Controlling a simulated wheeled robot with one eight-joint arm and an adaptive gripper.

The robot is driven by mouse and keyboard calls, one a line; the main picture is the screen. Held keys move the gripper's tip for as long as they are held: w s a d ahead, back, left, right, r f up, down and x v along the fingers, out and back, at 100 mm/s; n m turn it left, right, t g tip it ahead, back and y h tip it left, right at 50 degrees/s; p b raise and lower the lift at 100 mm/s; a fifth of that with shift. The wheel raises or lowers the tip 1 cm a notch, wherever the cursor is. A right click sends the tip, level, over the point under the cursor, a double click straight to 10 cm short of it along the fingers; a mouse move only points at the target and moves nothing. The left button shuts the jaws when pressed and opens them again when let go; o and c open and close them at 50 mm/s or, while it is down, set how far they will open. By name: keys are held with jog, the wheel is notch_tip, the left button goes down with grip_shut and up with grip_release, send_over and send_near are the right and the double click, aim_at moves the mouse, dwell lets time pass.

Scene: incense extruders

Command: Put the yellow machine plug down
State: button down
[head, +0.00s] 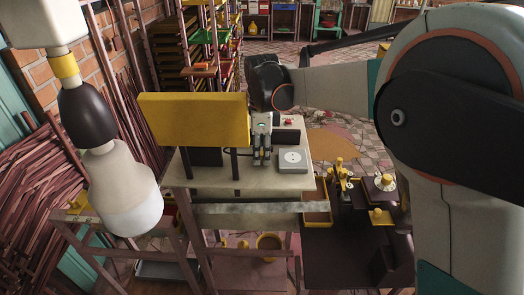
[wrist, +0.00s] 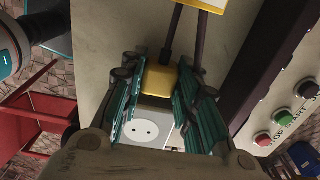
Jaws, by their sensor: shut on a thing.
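The yellow machine plug (wrist: 160,79) shows in the wrist view as a small yellow block with a dark cable running up from it. My gripper (wrist: 163,100) is shut on it, with teal finger pads on either side. Below the plug in that view lies a pale socket plate (wrist: 146,131) with a round two-hole face, partly covered by my fingers. In the head view my gripper (head: 262,157) points down over the table, just left of the grey socket box (head: 292,160). I cannot make out the plug in the head view, nor tell whether it touches anything.
A large yellow panel (head: 194,120) on dark posts stands left of my gripper on the pale table (head: 225,181). Bare tabletop shows in front of the socket box.

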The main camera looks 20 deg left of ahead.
aim_at(262, 152)
jog(key=shift+f, duration=0.35)
jog(key=c, duration=1.2)
grip_release()
notch_tip(262, 152, up, 13)
jog(key=p, duration=0.3)
jog(key=shift+r, duration=0.15)
